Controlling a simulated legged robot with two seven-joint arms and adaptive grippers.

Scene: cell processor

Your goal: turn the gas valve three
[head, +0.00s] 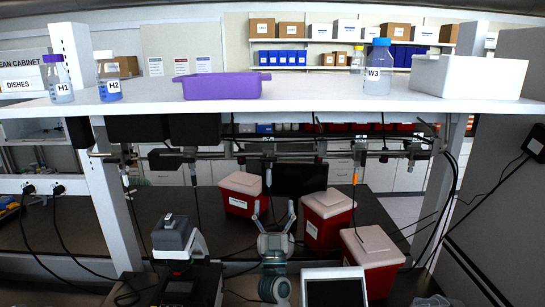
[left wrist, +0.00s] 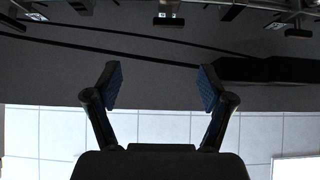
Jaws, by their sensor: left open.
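Several gas valves hang along a metal pipe under the shelf in the head view, among them a left one (head: 190,154), a middle one (head: 268,152) and a right one (head: 360,152). I cannot read any numbers on them, so I cannot tell which is valve three. My left gripper (head: 274,212) is open and empty, pointing up, below the middle valve and apart from it. In the left wrist view my gripper (left wrist: 160,80) has its fingers spread with nothing between them. Pipe fittings (left wrist: 168,14) show at the top edge there. My right gripper is in neither view.
The white shelf (head: 310,105) above carries a purple tray (head: 222,86), bottles and a white bin (head: 470,77). Red boxes with white lids (head: 325,222) stand on the dark bench behind and right of the gripper. A device (head: 175,240) stands left. Cables hang near the pipe.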

